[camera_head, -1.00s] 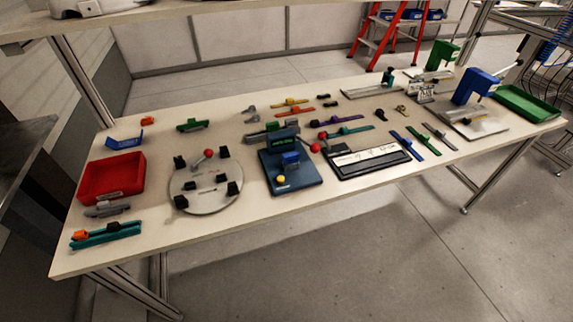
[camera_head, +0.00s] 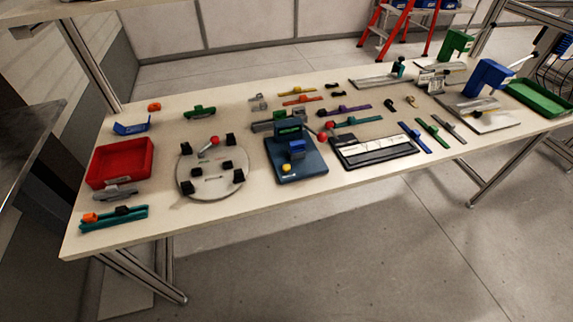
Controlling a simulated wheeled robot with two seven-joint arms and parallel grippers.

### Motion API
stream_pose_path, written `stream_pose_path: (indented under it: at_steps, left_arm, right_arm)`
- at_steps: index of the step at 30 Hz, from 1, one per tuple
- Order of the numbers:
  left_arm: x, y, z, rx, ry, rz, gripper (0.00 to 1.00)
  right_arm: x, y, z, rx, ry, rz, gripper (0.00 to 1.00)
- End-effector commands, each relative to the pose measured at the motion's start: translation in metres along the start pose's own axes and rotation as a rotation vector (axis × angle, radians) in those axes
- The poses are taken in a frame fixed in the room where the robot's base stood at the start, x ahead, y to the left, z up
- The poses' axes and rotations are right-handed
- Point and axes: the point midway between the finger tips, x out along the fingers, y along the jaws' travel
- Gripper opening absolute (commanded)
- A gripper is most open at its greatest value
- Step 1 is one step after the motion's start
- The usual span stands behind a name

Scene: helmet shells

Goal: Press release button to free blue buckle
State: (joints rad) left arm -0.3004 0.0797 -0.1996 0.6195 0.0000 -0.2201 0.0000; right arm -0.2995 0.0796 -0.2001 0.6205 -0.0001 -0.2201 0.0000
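A small blue block (camera_head: 297,147), which looks like the blue buckle, sits in a dark blue fixture (camera_head: 312,168) near the front middle of the table. A yellow knob (camera_head: 286,168), which may be the release button, is on the fixture's base just in front of the block. A dark upright part (camera_head: 290,127) with a green front stands behind the block. A red ball knob (camera_head: 322,138) is at the fixture's right side. How the buckle is held is too small to tell. Neither gripper is in view.
A round grey plate (camera_head: 205,189) with black clamps is left of the fixture. A black-framed tray (camera_head: 374,154) is close on the right. A red bin (camera_head: 148,172) and teal strap (camera_head: 112,219) are at the left end. Several coloured straps lie behind.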

Motion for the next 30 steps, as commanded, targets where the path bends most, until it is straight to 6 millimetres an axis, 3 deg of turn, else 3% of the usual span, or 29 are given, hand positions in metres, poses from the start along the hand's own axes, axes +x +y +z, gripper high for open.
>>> stream_pose_path:
  at_steps: [7, 11, 30]
  left_arm:
    - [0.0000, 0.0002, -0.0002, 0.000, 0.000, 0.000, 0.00]
    - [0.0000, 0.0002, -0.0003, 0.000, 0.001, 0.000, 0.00]
    - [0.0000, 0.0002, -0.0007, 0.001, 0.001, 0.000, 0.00]
  right_arm:
    - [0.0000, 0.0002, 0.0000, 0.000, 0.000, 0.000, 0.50]
    - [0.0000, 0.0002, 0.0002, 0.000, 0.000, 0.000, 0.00]
    - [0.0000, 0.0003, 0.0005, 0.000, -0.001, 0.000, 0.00]
